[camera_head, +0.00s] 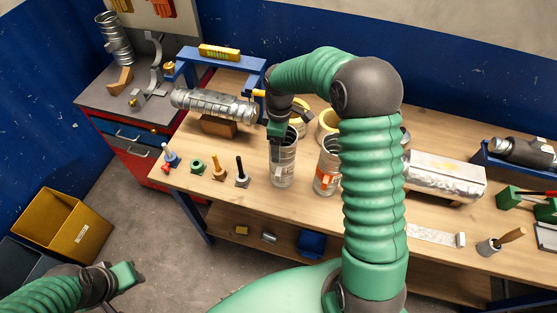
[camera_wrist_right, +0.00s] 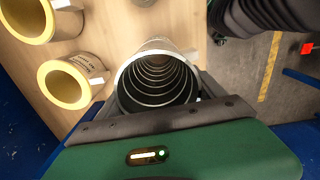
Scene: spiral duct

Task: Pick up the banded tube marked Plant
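Two metal banded tubes stand upright on the wooden bench in the head view. The left tube (camera_head: 285,165) has a small orange mark, and the right tube (camera_head: 326,168) has an orange and white label. The writing on both is too small to read. My right gripper (camera_head: 277,140) points down at the left tube's rim, with a finger against or close to its side. The right wrist view shows an open ribbed tube (camera_wrist_right: 157,78) between the fingers; contact on both sides is unclear. My left gripper (camera_head: 127,276) is away from the bench at lower left, its opening unclear.
Yellow-rimmed rolls (camera_wrist_right: 68,83) stand close beside the tube. A spiral duct (camera_head: 212,104) lies on a wooden block at the back left. Several small pegged pieces (camera_head: 219,169) stand left of the tube. A foil-wrapped box (camera_head: 446,175) is to the right.

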